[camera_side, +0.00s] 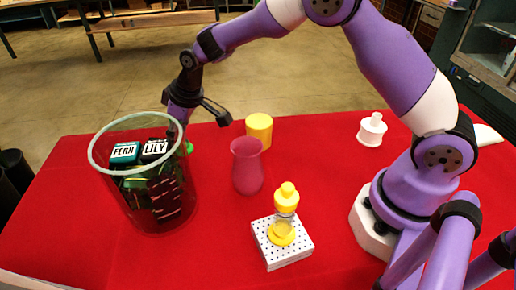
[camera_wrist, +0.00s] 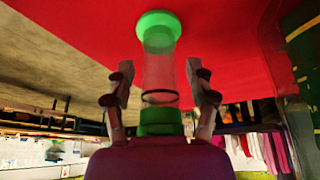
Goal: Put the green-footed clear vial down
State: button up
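The green-footed clear vial (camera_wrist: 158,70) shows in the wrist view, with a round green foot at the far end and a green band at the near end. The foot is against the red cloth; I cannot tell for sure whether it touches. My gripper (camera_wrist: 160,72) has a finger on each side of the vial, with gaps between fingers and vial. It is open, also in the side view (camera_side: 205,118).
The large glass container (camera_side: 92,160) holds dark boxes labelled FERN and LILY, close by my gripper. A pink vase (camera_side: 247,168), a yellow cup (camera_side: 259,128), a yellow-footed vial (camera_side: 285,212) on a dotted white block (camera_side: 290,254) and a white stepped piece (camera_side: 372,131) stand on the red table (camera_side: 325,165).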

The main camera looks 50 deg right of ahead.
jog(key=shift+r, duration=0.15)
jog(key=shift+s+r, duration=0.1)
jog(key=shift+r, duration=0.25)
jog(key=s+d+r+m, duration=0.1)
jog(key=s+d+r, duration=0.2)
jog(key=s+r, duration=0.4)
jog(key=s+d+r+m, duration=0.1)
jog(key=s+d+r, duration=0.1)
jog(key=s+r, duration=0.5)
jog(key=s+d+m+t+h, duration=0.1)
jog(key=s+d, duration=0.3)
jog(key=s, duration=0.7)
jog(key=shift+s+f+m+h, duration=0.4)
jog(key=shift+m, duration=0.4)
